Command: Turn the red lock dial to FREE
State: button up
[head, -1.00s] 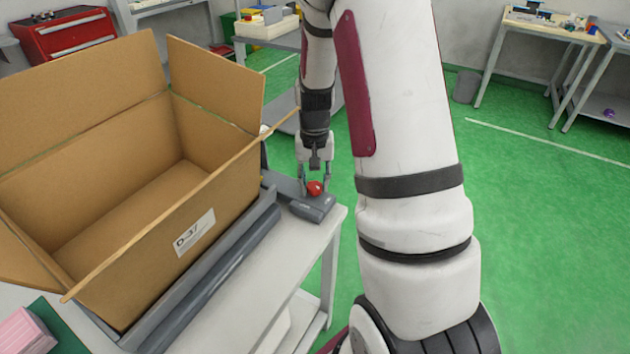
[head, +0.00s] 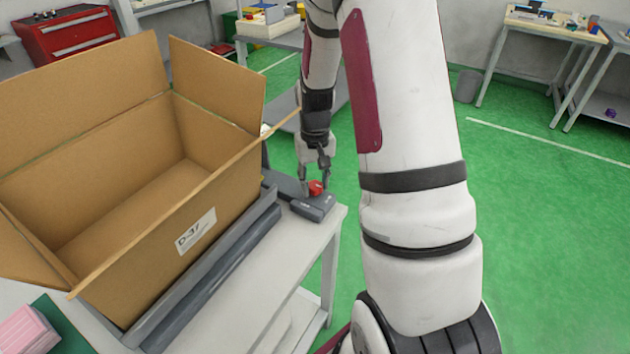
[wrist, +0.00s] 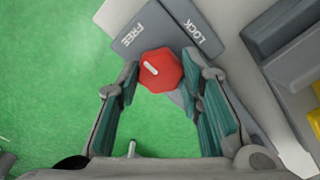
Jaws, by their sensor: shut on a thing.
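The red lock dial (wrist: 165,76) is a faceted knob on a grey plate (wrist: 126,45). The plate has white FREE lettering at its upper left and LOCK at its upper right. The dial's white mark slants toward the upper left, on the FREE side. My gripper (wrist: 160,75) is shut on the dial, with one teal-padded finger on either side of it. In the head view, my gripper (head: 315,186) points down over the dial (head: 315,188) at the table's far right corner.
A large open cardboard box (head: 130,215) stands left of the dial, close to my arm. A dark grey rail (head: 225,270) runs along the front of the box. Green floor (head: 540,250) lies open to the right of the table (head: 262,300).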

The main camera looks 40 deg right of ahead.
aim_at(315, 185)
jog(key=o, duration=1.2)
jog(key=shift+c, duration=0.2)
notch_tip(315, 185, up, 12)
